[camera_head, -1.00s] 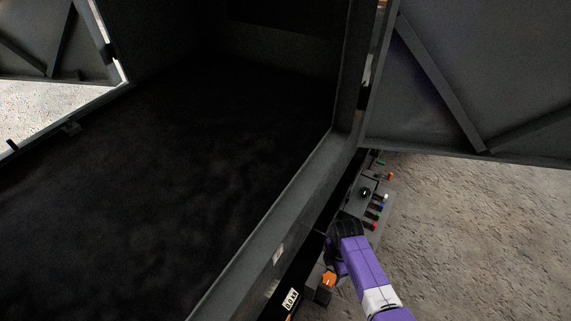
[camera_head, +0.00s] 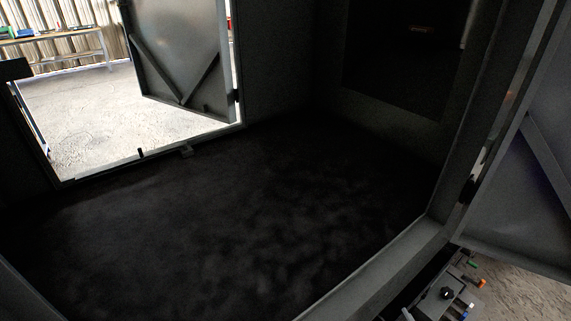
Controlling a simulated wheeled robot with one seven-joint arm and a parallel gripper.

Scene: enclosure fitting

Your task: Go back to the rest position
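My gripper and my arm are out of view in the head view now. The enclosure's dark floor (camera_head: 220,220) fills the middle of the picture. Its near sill (camera_head: 385,268) runs from the lower middle up to the right. A grey panel (camera_head: 437,300) with a black knob and several small coloured parts shows at the lower right, partly cut off by the bottom edge.
A braced grey door (camera_head: 540,215) stands open at the right. Another braced door (camera_head: 185,60) stands open beyond the far opening. Bright concrete ground (camera_head: 100,115) and a bench (camera_head: 60,35) with items lie outside. The enclosure floor looks clear, though dark.

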